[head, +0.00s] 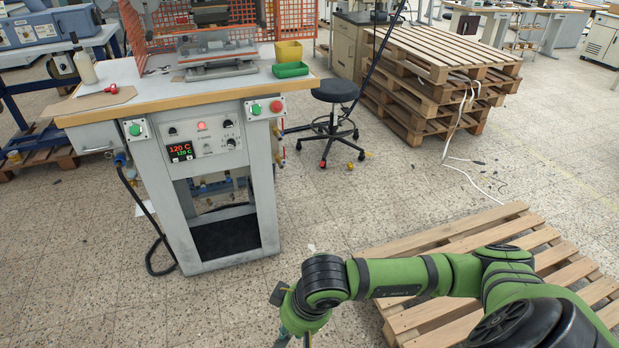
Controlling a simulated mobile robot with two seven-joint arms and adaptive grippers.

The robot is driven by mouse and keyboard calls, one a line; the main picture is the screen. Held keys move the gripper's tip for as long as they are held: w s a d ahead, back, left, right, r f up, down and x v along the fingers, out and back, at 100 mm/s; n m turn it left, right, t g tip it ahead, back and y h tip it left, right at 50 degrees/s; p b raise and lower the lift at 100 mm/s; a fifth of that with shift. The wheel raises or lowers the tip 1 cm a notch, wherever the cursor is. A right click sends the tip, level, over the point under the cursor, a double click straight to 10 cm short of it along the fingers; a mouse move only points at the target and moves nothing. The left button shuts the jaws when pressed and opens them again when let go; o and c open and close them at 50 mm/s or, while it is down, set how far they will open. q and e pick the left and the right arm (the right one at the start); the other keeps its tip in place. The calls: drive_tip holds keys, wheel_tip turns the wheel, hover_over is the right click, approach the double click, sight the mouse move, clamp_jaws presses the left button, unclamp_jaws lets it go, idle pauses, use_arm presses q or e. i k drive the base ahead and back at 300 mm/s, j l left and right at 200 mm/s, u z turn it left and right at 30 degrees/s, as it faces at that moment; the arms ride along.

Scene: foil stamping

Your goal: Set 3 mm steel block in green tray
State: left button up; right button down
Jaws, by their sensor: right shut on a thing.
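The green tray (290,70) sits on the press table, near its right edge and in front of a yellow bin. I see nothing in it from here. My right arm comes in from the right. Its gripper (294,338) points down at the bottom edge of the head view, over the floor in front of the table and well away from the tray. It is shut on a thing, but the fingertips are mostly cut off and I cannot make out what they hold. I cannot make out the 3 mm steel block anywhere. My left gripper is out of view.
The stamping press table (148,103) holds a yellow bin (288,51), a white bottle (85,66) and a red-handled tool on a board. A black stool (335,91) stands right of it. Stacked pallets (440,85) stand behind. A pallet (440,240) lies under my right arm.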

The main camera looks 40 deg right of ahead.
sight(290, 72)
drive_tip(key=i+l+z, duration=0.1)
drive_tip(key=i+z, duration=0.3)
drive_tip(key=i, duration=0.3)
drive_tip(key=i+j+z, duration=0.15)
drive_tip(key=i+z, duration=0.25)
drive_tip(key=i, duration=0.3)
